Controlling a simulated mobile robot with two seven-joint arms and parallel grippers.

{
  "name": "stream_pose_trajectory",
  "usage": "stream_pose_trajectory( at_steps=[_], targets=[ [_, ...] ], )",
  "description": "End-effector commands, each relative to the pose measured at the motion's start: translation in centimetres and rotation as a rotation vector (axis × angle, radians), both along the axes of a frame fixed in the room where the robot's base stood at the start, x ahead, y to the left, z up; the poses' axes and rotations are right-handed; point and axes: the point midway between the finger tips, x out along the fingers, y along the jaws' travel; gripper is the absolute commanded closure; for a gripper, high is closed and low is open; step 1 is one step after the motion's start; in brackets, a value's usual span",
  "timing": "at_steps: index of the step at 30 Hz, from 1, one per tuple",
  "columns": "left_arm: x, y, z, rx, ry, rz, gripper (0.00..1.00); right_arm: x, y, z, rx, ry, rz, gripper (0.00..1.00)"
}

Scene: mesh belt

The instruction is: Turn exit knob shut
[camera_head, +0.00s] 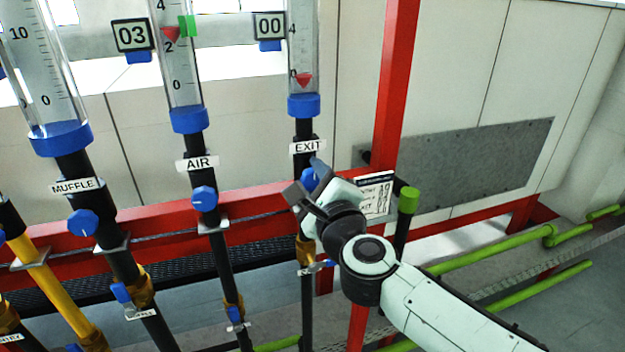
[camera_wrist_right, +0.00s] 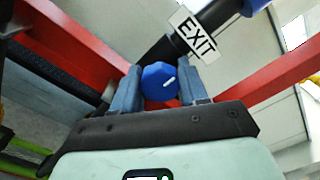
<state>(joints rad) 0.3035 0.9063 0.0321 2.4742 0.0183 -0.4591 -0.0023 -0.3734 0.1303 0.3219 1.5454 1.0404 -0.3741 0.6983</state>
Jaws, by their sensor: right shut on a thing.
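The exit knob is blue and faceted with a white mark. It sits on the black pipe under the EXIT label (camera_head: 307,146). In the right wrist view the knob (camera_wrist_right: 159,82) lies between the two fingers of my right gripper (camera_wrist_right: 161,90), which is shut on it. In the head view my right gripper (camera_head: 306,188) covers part of the knob (camera_head: 309,180). The exit flow tube (camera_head: 303,50) above has its red float low, near 0, and its display (camera_head: 269,25) reads 00. My left gripper is not in view.
The AIR knob (camera_head: 204,198) and MUFFLE knob (camera_head: 83,222) are on pipes to the left. The AIR display (camera_head: 132,35) reads 03. A red post (camera_head: 395,80) and a green-capped black pipe (camera_head: 408,200) stand close right of my right gripper. A red rail runs behind the pipes.

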Motion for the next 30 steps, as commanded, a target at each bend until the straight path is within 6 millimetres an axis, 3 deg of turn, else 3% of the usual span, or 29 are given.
stream_pose_trajectory(
  at_steps=[8,9,10,11,22,26,30],
  targets=[
    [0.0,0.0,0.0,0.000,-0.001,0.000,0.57,0.0,0.1,0.0,0.000,0.000,0.001,0.87],
    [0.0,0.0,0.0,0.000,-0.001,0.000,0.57,0.0,0.1,0.0,0.000,0.000,0.001,0.44],
    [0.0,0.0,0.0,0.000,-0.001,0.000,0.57,0.0,0.1,0.0,0.000,0.000,0.001,0.34],
    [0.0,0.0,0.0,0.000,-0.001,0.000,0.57,0.0,0.1,0.0,0.000,0.000,0.001,0.31],
    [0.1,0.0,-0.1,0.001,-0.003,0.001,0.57,-0.6,-0.2,0.0,-0.002,-0.001,0.001,0.31],
    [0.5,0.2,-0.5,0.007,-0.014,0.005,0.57,-2.3,-0.8,0.1,-0.002,-0.003,0.000,0.31],
    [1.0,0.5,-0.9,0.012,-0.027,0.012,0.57,-5.3,-1.7,0.1,-0.002,-0.004,-0.001,0.31]
  ],
)
